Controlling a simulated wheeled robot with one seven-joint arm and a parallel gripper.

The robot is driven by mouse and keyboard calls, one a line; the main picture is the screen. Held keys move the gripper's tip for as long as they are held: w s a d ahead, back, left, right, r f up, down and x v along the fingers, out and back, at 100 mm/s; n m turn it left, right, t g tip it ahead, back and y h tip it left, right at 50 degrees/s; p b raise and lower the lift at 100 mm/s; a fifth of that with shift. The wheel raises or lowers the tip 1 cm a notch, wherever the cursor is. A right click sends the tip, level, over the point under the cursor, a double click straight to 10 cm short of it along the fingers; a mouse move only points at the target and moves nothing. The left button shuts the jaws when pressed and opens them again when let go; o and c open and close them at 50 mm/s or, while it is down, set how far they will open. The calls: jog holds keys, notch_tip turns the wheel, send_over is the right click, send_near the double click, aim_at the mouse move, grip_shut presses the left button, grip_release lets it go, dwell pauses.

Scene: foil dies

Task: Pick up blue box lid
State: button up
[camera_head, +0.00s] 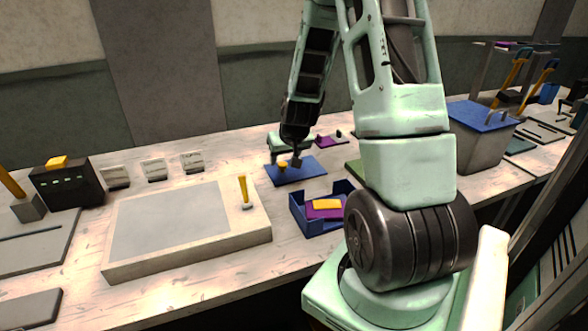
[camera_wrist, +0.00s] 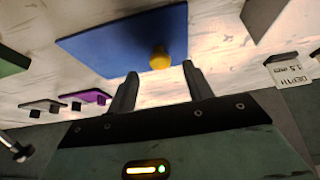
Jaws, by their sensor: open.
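The blue box lid (camera_head: 310,174) is a flat blue plate with a yellow knob, lying on the light worktop behind the open blue box (camera_head: 298,218). In the wrist view the lid (camera_wrist: 110,45) fills the upper middle, its yellow knob (camera_wrist: 160,59) between and just beyond the fingertips. My gripper (camera_head: 290,160) is over the lid close to the knob; in the wrist view its two fingers (camera_wrist: 158,78) are spread with nothing between them. Whether a finger touches the lid cannot be told.
The blue box holds a purple piece and a yellow piece (camera_head: 327,204). A pale slab with a grey panel (camera_head: 170,222) and a yellow handle (camera_head: 243,190) stands to the left. A purple plate (camera_head: 327,142) lies behind the lid. A grey bin with a blue lid (camera_head: 480,114) stands right.

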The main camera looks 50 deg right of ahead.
aim_at(283, 163)
jog(key=shift+x, duration=1.65)
jog(key=shift+a, duration=0.1)
jog(key=c, duration=1)
jog(key=shift+c, duration=0.2)
